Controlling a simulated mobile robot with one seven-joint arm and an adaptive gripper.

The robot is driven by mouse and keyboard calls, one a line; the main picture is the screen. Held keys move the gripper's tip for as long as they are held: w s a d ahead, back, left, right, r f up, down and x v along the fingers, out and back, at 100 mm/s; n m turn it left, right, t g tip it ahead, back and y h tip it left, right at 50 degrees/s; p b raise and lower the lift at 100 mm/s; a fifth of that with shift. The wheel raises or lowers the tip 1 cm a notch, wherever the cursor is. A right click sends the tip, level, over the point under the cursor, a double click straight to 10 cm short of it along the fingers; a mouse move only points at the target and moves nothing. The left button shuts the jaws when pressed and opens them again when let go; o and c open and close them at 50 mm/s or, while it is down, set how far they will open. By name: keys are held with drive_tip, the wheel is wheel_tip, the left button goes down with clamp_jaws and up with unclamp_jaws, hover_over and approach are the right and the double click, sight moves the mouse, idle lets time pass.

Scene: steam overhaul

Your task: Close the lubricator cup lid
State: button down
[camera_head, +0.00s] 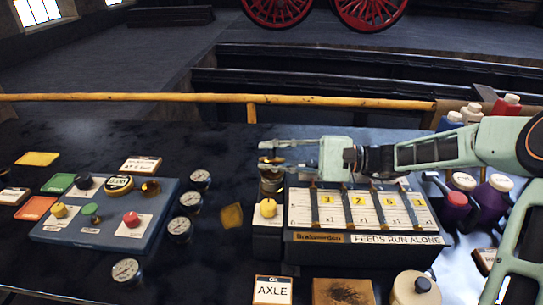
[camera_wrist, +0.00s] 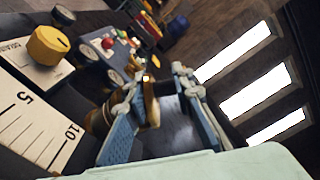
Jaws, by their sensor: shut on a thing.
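The brass lubricator cup (camera_head: 270,182) stands at the back left of the dark lubricator box (camera_head: 365,246), behind a yellow knob. My gripper (camera_head: 265,151) reaches in from the right, just above the cup, with its fingers pointing left. In the wrist view, my gripper (camera_wrist: 158,82) has its fingers on either side of an upright brass piece, which looks like the cup lid (camera_wrist: 152,103). The rounded brass cup (camera_wrist: 99,119) shows partly behind the left finger. The lid's hinge and exact angle are hidden by the fingers.
The yellow knob (camera_head: 268,208) is close in front of the cup. A blue control panel (camera_head: 108,228) and several gauges (camera_head: 191,202) lie to the left. Purple oil cans (camera_head: 493,200) stand to the right. A yellow rail (camera_head: 180,97) runs behind the bench.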

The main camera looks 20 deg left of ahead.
drive_tip(key=shift+n, duration=0.3)
idle(1.2)
idle(0.5)
drive_tip(key=c, duration=1.9)
unclamp_jaws()
drive_tip(key=shift+o, duration=0.4)
drive_tip(key=shift+f, duration=0.1)
drive_tip(key=shift+s, duration=0.1)
